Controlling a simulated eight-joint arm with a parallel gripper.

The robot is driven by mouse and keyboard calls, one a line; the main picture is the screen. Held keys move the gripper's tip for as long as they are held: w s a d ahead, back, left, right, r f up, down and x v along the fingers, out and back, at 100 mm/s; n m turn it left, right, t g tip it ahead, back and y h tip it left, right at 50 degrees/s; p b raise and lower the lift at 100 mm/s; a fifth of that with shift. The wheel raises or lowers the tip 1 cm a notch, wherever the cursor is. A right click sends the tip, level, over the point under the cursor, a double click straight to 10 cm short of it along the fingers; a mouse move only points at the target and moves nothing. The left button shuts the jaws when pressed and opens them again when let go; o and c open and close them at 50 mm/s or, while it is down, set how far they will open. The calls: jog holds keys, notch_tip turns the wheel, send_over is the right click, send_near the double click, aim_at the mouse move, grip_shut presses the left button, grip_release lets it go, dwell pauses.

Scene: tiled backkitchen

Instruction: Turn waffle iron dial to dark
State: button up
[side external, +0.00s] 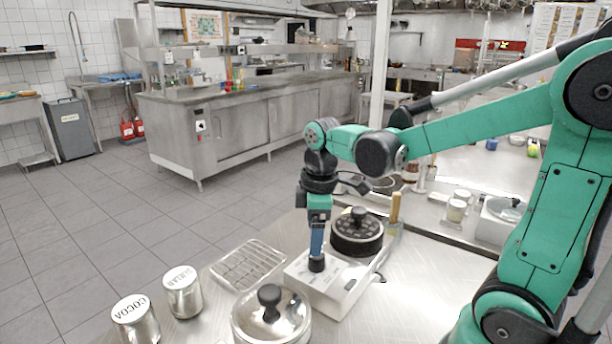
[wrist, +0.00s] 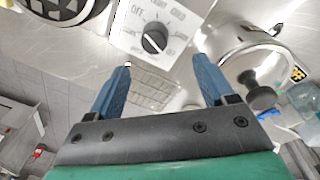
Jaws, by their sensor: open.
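The waffle iron's white control box (side external: 330,290) sits on the steel counter, with its black round plate unit (side external: 357,236) behind it. Its black dial (side external: 316,264) is on the box top. In the wrist view the dial (wrist: 154,38) sits on the white panel (wrist: 127,38), ringed by small printed labels; OFF is readable at upper left, the others are hard to read. A pale pointer mark shows on the knob, but its exact setting is unclear. My gripper (side external: 316,251) points down just above the dial. In the wrist view its blue fingers (wrist: 162,62) are open, apart on either side of the dial.
A lidded steel pot (side external: 270,315) stands close in front of the box. A wire rack (side external: 248,265) lies to its left, and labelled canisters (side external: 183,292) stand farther left. A wooden-handled tool (side external: 394,212) is at the back right. The counter at right (side external: 425,290) is clear.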

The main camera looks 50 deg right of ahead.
aim_at(317, 261)
jog(key=shift+w+d+f+n+g, duration=0.1)
jog(key=shift+d+f+n+g, duration=0.35)
jog(key=shift+d+n+g, duration=0.1)
jog(key=shift+f, duration=2.8)
grip_shut()
